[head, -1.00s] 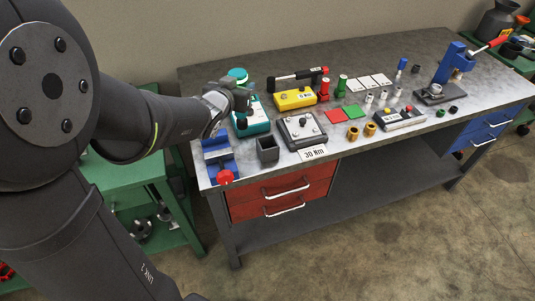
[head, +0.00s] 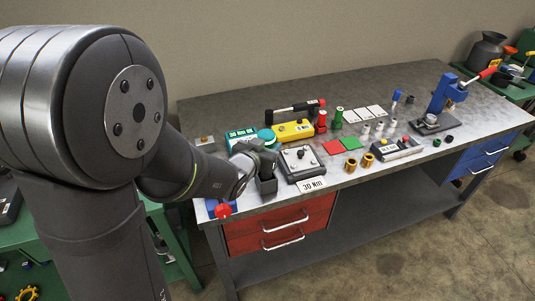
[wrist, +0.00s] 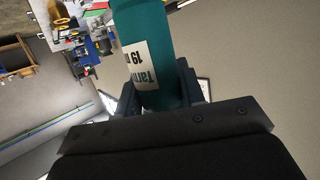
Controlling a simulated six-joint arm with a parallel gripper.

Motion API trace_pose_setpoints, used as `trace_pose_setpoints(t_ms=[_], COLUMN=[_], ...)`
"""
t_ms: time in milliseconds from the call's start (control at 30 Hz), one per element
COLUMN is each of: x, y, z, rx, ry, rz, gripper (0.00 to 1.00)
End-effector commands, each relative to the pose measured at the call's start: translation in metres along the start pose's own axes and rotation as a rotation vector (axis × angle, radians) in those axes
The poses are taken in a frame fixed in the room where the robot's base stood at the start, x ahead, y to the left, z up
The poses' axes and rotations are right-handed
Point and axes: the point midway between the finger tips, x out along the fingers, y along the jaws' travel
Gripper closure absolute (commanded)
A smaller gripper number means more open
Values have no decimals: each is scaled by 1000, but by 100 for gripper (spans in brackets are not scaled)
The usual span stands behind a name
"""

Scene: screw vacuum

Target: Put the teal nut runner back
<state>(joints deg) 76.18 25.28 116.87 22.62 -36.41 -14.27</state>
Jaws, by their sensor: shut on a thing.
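The teal nut runner (wrist: 148,45) is a teal cylinder with a white label, and it fills the top middle of the wrist view. My gripper (wrist: 160,92) is shut on it, one dark finger on each side. In the head view the runner's round teal end (head: 266,135) shows just above my gripper (head: 258,152). A dark, open-topped square holder (head: 266,187) stands just below my gripper in that view, partly hidden by it. I cannot tell how far above the holder the runner is.
A grey box with a knob (head: 302,162) stands right of the holder, behind a "30 Nm" card (head: 312,184). A yellow box (head: 292,130) is behind it. A blue vise with a red knob (head: 223,210) is at the front left edge.

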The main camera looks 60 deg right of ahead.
Motion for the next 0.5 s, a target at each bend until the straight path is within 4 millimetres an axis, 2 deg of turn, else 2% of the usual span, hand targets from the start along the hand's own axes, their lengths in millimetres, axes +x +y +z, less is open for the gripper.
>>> trace_pose_setpoints(t_ms=[200, 500], x=[8, 9], y=[0, 0], z=[24, 27], rx=[0, 0], ry=[-1, 2], rz=[0, -1], gripper=[100, 100])
